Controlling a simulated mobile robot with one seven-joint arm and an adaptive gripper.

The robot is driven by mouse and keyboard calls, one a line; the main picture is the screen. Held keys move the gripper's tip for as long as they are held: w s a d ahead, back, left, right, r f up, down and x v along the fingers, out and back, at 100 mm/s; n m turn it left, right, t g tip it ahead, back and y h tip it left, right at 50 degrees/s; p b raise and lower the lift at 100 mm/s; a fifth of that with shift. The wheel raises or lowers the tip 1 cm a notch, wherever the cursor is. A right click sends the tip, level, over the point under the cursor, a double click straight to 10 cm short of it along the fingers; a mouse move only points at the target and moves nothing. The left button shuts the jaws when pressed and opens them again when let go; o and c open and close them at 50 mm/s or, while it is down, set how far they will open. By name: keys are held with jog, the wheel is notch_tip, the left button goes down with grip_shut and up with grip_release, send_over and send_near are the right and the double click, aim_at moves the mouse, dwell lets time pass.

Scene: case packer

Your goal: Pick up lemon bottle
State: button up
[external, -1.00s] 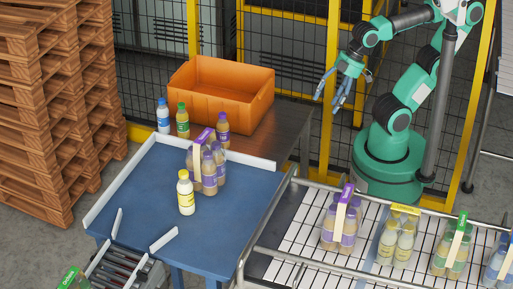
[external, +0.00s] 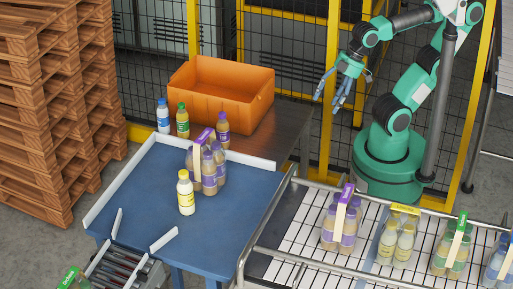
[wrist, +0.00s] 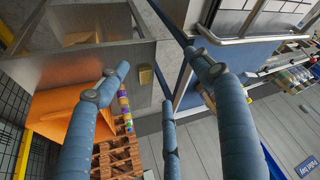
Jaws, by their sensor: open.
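The lemon bottle (external: 186,193), with a yellow cap and yellow label, stands upright on the blue table (external: 150,215) in the external view. A purple-banded pack of bottles (external: 208,165) stands close behind it and to its right. My gripper (external: 335,88) hangs open and empty in the air, well to the right of the bottle and beyond the table. In the wrist view its blue-grey fingers (wrist: 165,85) are spread with nothing between them. I cannot make out the lemon bottle in the wrist view.
An orange crate (external: 220,95) stands behind the table, with blue-, green- and purple-capped bottles near it. A low white rail edges the table. A conveyor (external: 290,225) with banded packs runs at right. Wooden pallets (external: 50,100) stack at left; yellow-framed fencing stands behind.

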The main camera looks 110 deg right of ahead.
jog(key=shift+r, duration=0.1)
jog(key=w+a+r+p, duration=0.25)
jog(key=w+r, duration=0.25)
jog(key=w, duration=0.8)
jog(key=w+a+r+p, duration=0.1)
jog(key=w+r+p, duration=0.35)
jog(key=w, duration=0.85)
jog(key=w+a+p, duration=0.3)
jog(key=w, duration=1.1)
jog(key=g+p, duration=0.1)
jog(key=p, duration=0.3)
send_near(185, 192)
jog(key=shift+n, duration=0.4)
jog(key=s+d+r, duration=0.2)
jog(key=d+r, duration=0.1)
jog(key=shift+s+r, duration=0.2)
jog(key=shift+r, duration=0.1)
jog(key=shift+f, duration=0.1)
jog(key=shift+x, duration=4.25)
